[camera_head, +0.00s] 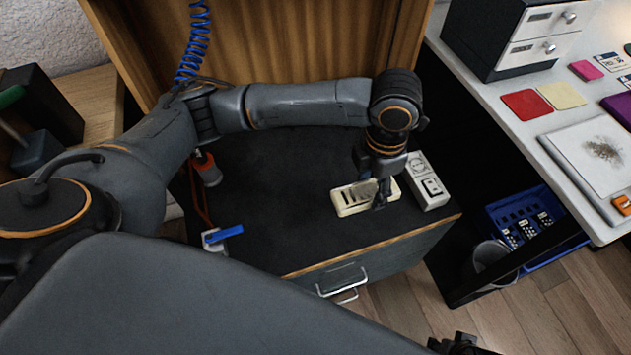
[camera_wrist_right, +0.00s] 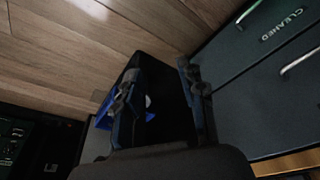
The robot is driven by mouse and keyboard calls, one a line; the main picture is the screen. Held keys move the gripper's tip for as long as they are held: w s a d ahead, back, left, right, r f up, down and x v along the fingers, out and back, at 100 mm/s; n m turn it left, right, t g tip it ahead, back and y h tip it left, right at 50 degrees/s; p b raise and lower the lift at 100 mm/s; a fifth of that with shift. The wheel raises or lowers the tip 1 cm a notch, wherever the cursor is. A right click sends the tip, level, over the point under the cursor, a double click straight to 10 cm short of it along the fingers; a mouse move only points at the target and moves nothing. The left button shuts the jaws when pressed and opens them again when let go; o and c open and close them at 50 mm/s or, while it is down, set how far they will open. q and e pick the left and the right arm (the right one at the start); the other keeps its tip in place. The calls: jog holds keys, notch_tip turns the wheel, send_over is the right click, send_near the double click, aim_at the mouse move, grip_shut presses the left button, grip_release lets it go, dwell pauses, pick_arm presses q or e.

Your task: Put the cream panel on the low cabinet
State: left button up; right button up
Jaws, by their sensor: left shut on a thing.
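The cream panel (camera_head: 347,207), a small slotted plate, lies flat over the black top of the low cabinet (camera_head: 285,215), near its front right. I cannot tell if it fully touches the top. My left gripper (camera_head: 373,200) points down and is shut on the panel; its fingers hide part of it. My right gripper (camera_wrist_right: 160,88) is open and empty in the right wrist view, above the floor beside drawer fronts. Only a dark bit of it shows at the bottom of the head view.
A white box with sockets (camera_head: 428,182) stands just right of the panel. An orange-and-grey tool (camera_head: 206,170) and a blue-handled clamp (camera_head: 222,236) are at the left of the cabinet top. A blue crate (camera_head: 525,215) and white worktable (camera_head: 560,125) are at right.

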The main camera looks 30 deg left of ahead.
pick_arm(q)
jog(key=b, duration=0.2)
send_near(317, 194)
jog(key=d+r, duration=0.3)
jog(key=d, duration=0.1)
jog(key=a+f, duration=0.1)
jog(key=f, duration=0.1)
jog(key=a+f, duration=0.1)
jog(key=shift+s+a+f+b, duration=0.1)
jog(key=shift+a+f+b, duration=0.05)
jog(key=shift+f+b, duration=0.25)
jog(key=shift+a+f, duration=0.15)
jog(key=shift+f, duration=0.05)
jog(key=f+b, duration=0.1)
jog(key=f, duration=0.1)
jog(key=a+f+b, duration=0.1)
jog(key=f, duration=0.1)
jog(key=shift+a+f, duration=0.2)
jog(key=shift+f, duration=0.2)
pick_arm(e)
jog(key=v, duration=0.9)
jog(key=shift+w+r+t, duration=0.35)
jog(key=shift+r+t, duration=0.05)
pick_arm(q)
jog(key=shift+r, duration=0.1)
pick_arm(e)
jog(key=shift+d, duration=0.1)
pick_arm(q)
jog(key=o, duration=1.3)
